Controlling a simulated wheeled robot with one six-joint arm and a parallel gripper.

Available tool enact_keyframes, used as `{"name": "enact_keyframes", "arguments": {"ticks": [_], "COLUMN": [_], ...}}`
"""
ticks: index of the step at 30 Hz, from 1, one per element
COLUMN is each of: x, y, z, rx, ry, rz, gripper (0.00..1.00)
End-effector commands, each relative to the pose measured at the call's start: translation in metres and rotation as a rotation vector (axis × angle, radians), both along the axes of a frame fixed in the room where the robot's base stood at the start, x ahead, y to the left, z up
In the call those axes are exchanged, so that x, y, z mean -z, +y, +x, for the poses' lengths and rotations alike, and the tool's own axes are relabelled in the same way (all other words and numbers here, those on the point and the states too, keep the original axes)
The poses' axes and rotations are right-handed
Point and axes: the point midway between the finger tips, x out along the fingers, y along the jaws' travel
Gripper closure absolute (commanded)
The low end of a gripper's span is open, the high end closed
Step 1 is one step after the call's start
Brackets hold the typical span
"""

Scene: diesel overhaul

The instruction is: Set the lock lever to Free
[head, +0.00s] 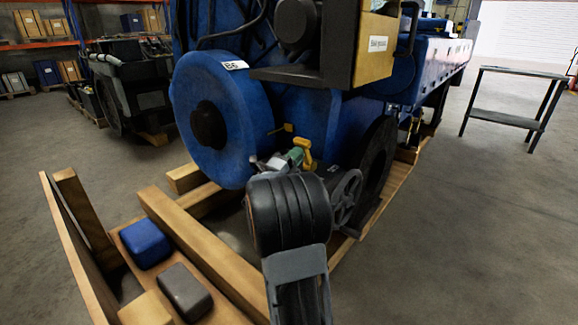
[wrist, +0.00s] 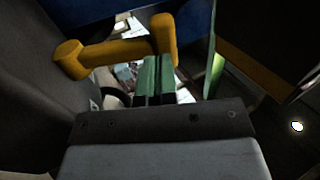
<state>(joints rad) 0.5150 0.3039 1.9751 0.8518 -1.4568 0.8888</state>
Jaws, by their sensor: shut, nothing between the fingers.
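A yellow lever (head: 304,152), which I take to be the lock lever, sits low on the front of the blue engine (head: 300,105). In the wrist view the yellow lever (wrist: 112,53) runs across, with a rounded knob at its left end and a thicker end at right. My gripper (wrist: 157,62) has its green fingers together and empty, close beside the lever's right end; I cannot tell whether they touch it. In the head view my gripper (head: 294,157) is partly hidden by my arm. No Free marking is readable.
A large blue round housing (head: 221,120) labelled B6 stands left of the lever. A grey spoked wheel (head: 346,198) is close at right. Wooden beams (head: 200,255) hold a blue block (head: 145,243) and a grey block (head: 185,289). Open floor lies to the right, before a dark table (head: 505,118).

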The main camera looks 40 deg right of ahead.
Motion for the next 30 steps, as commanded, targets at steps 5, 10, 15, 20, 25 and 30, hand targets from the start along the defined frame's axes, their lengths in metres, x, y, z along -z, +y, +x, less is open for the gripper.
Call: {"name": "enact_keyframes", "arguments": {"ticks": [5, 10, 15, 20, 25, 30], "x": [-0.003, -0.003, -0.003, -0.006, -0.015, -0.028], "y": [-0.006, -0.007, -0.004, -0.008, -0.015, -0.027], "z": [0.001, 0.001, 0.001, 0.000, 0.001, 0.003], "rx": [0.000, 0.000, -0.001, 0.001, 0.001, -0.001], "ry": [0.000, 0.001, 0.000, 0.001, 0.005, 0.016], "rz": [0.000, 0.000, 0.000, 0.015, 0.082, 0.209], "gripper": [1.00, 1.00, 1.00, 1.00, 1.00, 1.00]}}
